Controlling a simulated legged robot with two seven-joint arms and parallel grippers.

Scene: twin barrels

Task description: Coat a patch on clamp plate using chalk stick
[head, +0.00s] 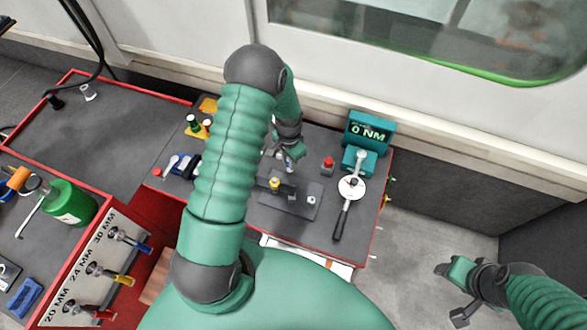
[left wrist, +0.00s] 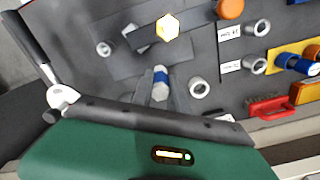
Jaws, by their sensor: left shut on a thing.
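The clamp plate (head: 296,208) is a dark grey flat plate on the bench, with a bar and a yellow hex bolt head (head: 275,184) on it. The plate (left wrist: 125,65) and the bolt head (left wrist: 168,28) also show in the left wrist view. My left gripper (head: 290,160) is over the bench just behind the plate. In the left wrist view its fingers (left wrist: 160,95) are shut on the chalk stick (left wrist: 160,80), white with a blue band. I cannot tell whether the chalk touches anything. My right gripper (head: 455,292) hangs over the floor at the right; its finger gap is unclear.
A torque wrench (head: 345,208) and a teal display reading 0 NM (head: 369,132) stand right of the plate. Metal rings (left wrist: 200,87) lie beside the chalk. A green bottle (head: 70,203) and socket tools (head: 110,270) are at the left.

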